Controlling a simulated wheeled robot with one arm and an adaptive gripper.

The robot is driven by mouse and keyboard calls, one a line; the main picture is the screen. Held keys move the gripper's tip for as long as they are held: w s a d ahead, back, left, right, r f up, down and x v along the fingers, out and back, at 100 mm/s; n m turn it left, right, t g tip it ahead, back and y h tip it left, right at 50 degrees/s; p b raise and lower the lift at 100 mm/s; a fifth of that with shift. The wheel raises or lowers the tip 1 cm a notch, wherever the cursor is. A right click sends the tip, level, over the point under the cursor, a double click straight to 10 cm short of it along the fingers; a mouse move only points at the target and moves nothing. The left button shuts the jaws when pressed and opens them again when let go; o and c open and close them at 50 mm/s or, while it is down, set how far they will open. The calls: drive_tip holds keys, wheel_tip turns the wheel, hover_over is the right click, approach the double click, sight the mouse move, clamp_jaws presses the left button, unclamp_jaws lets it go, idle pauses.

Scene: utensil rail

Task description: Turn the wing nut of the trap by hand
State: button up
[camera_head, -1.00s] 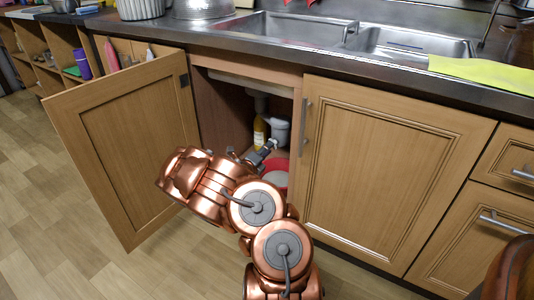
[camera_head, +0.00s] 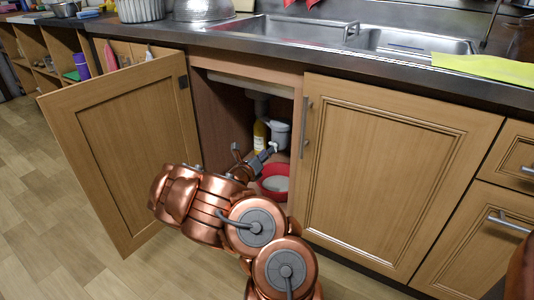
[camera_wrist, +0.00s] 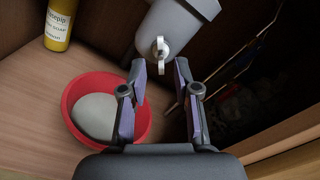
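The trap (camera_wrist: 178,28) is a light grey body under the sink, at the top of the wrist view. It also shows in the open cabinet in the head view (camera_head: 279,134). Its pale wing nut (camera_wrist: 160,52) faces me at the trap's lower end, with wings roughly upright. My gripper (camera_wrist: 160,76) is open and empty. Its two fingers point at the wing nut, with the tips left and right below it in the picture and apart from it. In the head view my gripper (camera_head: 264,156) is inside the cabinet opening, and the wing nut is too small to judge.
A red bowl (camera_wrist: 142,122) with a pale round thing in it stands on the cabinet floor, below left of the trap. A yellow bottle (camera_wrist: 58,22) stands at the left. The open cabinet door (camera_head: 125,150) is left of my arm; a shut door (camera_head: 390,170) is right.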

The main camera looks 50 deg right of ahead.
drive_tip(key=a+p, duration=0.2)
drive_tip(key=a, duration=0.2)
drive_tip(key=shift+s+a, duration=0.15)
drive_tip(key=shift+a, duration=0.1)
